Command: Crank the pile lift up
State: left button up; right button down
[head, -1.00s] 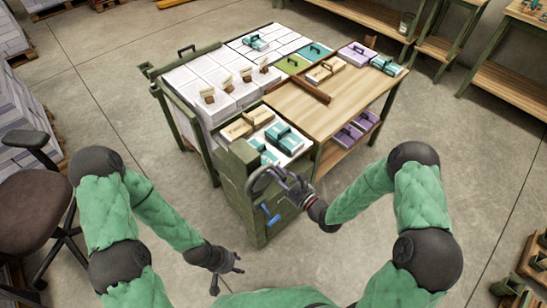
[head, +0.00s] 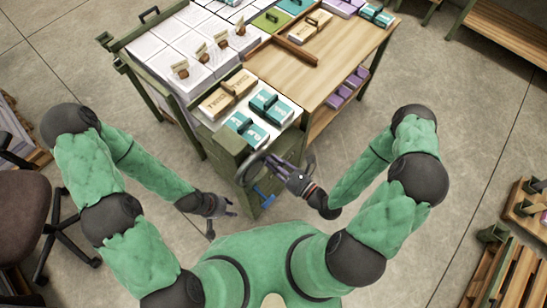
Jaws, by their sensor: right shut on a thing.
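The pile lift is a green cabinet (head: 222,150) at the front corner of the work table, with a dark crank wheel (head: 247,176) on its front side. A blue handle (head: 263,196) shows low on the same side. My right gripper (head: 279,168) is at the wheel, shut on its rim; its fingers partly hide the wheel. My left gripper (head: 229,206) hangs to the left of the cabinet, low and apart from it, with its fingers spread and nothing in them. On the lift's top lie a tan-wrapped bundle (head: 228,95) and teal-wrapped bundles (head: 268,103).
The wooden table top (head: 318,50) extends behind, with white paper stacks (head: 166,61) at its left. Purple bundles (head: 346,90) lie on a lower shelf. An office chair (head: 22,215) stands far left and wooden pallets (head: 500,270) lower right.

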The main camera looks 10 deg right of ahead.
jog(key=shift+d+f, duration=0.1)
jog(key=shift+f, duration=0.1)
dwell(0.3)
jog(key=c, duration=1.1)
grip_release()
jog(key=shift+o, duration=0.2)
jog(key=v, duration=1.2)
